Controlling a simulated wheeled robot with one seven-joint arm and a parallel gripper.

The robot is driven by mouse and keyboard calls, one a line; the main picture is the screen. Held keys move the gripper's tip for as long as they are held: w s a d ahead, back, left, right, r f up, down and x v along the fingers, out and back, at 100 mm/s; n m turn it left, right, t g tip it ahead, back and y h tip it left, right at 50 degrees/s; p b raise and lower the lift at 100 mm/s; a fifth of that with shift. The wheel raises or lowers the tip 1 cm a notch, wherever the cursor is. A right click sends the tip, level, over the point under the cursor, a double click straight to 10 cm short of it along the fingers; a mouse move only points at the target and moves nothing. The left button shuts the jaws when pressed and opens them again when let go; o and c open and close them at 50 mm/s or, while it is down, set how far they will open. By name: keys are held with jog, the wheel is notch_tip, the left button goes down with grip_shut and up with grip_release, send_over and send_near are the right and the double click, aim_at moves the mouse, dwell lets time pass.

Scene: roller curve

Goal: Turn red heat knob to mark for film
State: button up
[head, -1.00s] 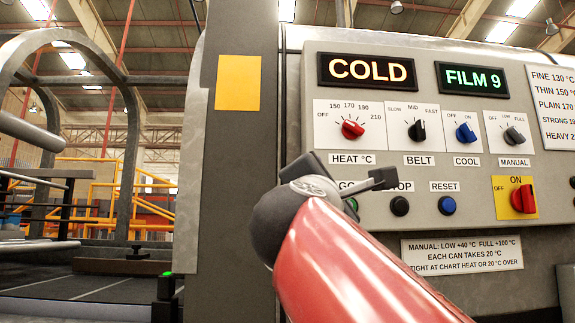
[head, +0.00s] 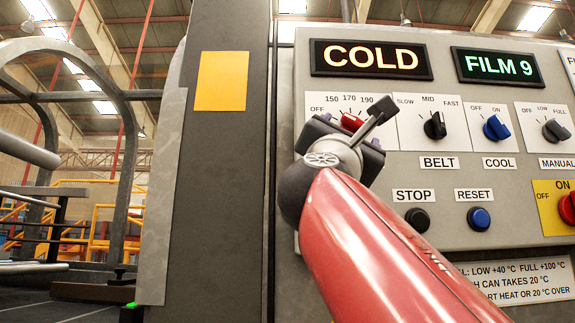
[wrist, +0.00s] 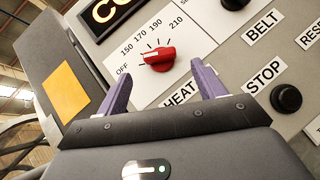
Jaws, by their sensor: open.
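The red heat knob (wrist: 159,57) sits on a white dial plate marked OFF, 150, 170, 190 and 210. Which mark it points to is hard to make out. In the head view the knob (head: 351,121) shows just above my gripper, which hides its lower side. My gripper (wrist: 160,76) is open, with its purple fingers spread either side of and short of the knob; nothing is between them. The green display (head: 499,67) reads FILM 9. The display beside it (head: 370,59) reads COLD.
The BELT knob (head: 435,125), blue COOL knob (head: 496,128) and MANUAL knob (head: 556,131) stand to the right. STOP (head: 417,219) and RESET (head: 480,218) buttons are below. A red ON switch (head: 568,207) is at the right edge. A dark post with a yellow plate (head: 220,81) stands left.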

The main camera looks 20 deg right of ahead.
aim_at(353, 125)
jog(key=p+x, duration=0.2)
jog(key=x, duration=0.3)
jog(key=shift+w+d+r, duration=0.1)
jog(key=shift+r, duration=0.05)
jog(key=c, duration=1)
